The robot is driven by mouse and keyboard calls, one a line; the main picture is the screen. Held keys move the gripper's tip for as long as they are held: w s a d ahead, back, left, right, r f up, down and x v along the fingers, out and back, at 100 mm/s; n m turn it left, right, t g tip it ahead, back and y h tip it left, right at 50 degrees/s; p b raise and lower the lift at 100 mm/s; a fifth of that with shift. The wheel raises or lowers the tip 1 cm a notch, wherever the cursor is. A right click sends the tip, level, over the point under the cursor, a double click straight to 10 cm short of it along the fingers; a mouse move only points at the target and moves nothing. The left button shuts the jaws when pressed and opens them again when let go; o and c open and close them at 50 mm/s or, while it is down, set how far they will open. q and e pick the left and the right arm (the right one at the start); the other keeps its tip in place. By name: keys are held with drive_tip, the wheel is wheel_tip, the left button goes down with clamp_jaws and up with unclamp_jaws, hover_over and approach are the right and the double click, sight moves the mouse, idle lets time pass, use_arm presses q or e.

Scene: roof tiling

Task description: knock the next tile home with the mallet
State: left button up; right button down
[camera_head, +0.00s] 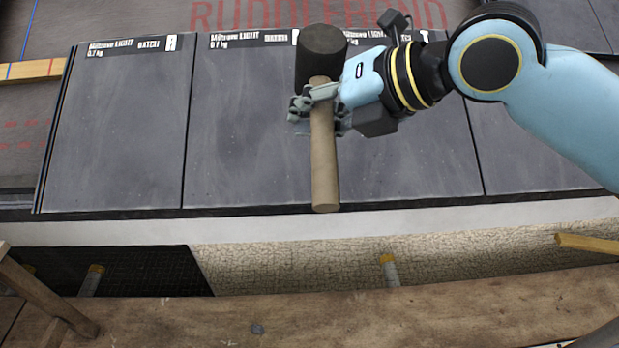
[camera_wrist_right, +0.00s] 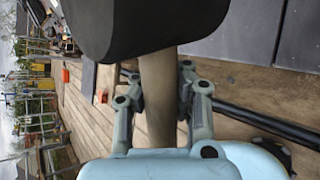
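The mallet has a black head (camera_head: 321,55) and a pale wooden handle (camera_head: 324,165). My right gripper (camera_head: 321,108) is shut around the handle just below the head. In the right wrist view the two fingers press on the handle (camera_wrist_right: 157,95) from both sides, and the black head (camera_wrist_right: 125,20) fills the top. The mallet is over the row of dark grey tiles: a left tile (camera_head: 115,130), a middle tile (camera_head: 245,130) partly behind the mallet, and a right tile (camera_head: 425,150) partly behind my right arm. Whether the mallet touches a tile is unclear. My left gripper is out of view.
Underlay with red lettering (camera_head: 290,12) lies above the tiles, and a timber batten (camera_head: 32,71) shows at the left. Below the eave are a pale gutter strip, scaffold tubes (camera_head: 389,270) and a wooden plank (camera_head: 330,320).

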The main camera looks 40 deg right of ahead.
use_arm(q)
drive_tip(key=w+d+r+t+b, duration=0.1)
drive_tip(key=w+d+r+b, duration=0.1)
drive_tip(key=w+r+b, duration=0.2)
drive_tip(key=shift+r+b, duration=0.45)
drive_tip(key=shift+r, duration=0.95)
use_arm(e)
wheel_tip(320, 180, down, 11)
drive_tip(key=w+d, duration=0.2)
drive_tip(key=shift+w+d, duration=0.25)
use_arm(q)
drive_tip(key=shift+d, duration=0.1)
use_arm(e)
drive_tip(key=shift+r, duration=0.15)
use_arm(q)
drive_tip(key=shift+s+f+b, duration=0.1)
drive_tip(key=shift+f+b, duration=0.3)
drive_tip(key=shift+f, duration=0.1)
